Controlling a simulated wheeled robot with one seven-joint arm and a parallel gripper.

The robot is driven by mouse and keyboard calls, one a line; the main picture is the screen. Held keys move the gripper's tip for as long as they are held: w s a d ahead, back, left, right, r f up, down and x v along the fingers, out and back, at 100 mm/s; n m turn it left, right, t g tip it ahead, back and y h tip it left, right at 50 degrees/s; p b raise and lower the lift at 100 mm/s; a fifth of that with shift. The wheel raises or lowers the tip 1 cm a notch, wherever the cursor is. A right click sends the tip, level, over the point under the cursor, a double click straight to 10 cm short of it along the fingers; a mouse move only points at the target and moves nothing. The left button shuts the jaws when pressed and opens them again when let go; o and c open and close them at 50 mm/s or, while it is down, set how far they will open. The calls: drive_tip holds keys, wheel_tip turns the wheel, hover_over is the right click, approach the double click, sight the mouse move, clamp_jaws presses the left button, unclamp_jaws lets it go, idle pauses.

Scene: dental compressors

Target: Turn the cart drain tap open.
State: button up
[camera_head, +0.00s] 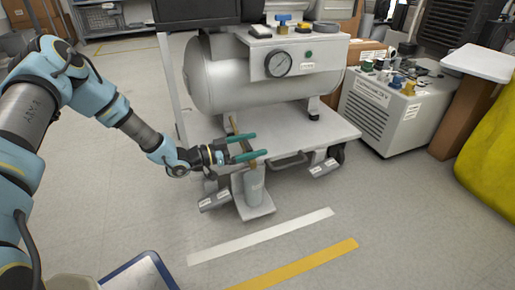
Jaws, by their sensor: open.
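The cart (310,132) carries a silver compressor tank (230,85). Another brass bit (253,163) shows by the lower finger. My gripper (250,147) reaches in from the left, with its two teal fingers apart around the space in front of this piece. The fingers hide much of the tap, and I cannot tell whether they touch it. A grey cylinder (254,188) stands below on a small plate.
A pressure gauge (278,64) and knobs sit on the tank's panel. A white unit (384,115) stands at right. The floor in front, with white and yellow stripes, is clear.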

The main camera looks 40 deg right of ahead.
drive_tip(key=shift+x, duration=0.85)
drive_tip(key=shift+c, duration=0.2)
drive_tip(key=c, duration=1.3)
drive_tip(key=shift+o, duration=0.2)
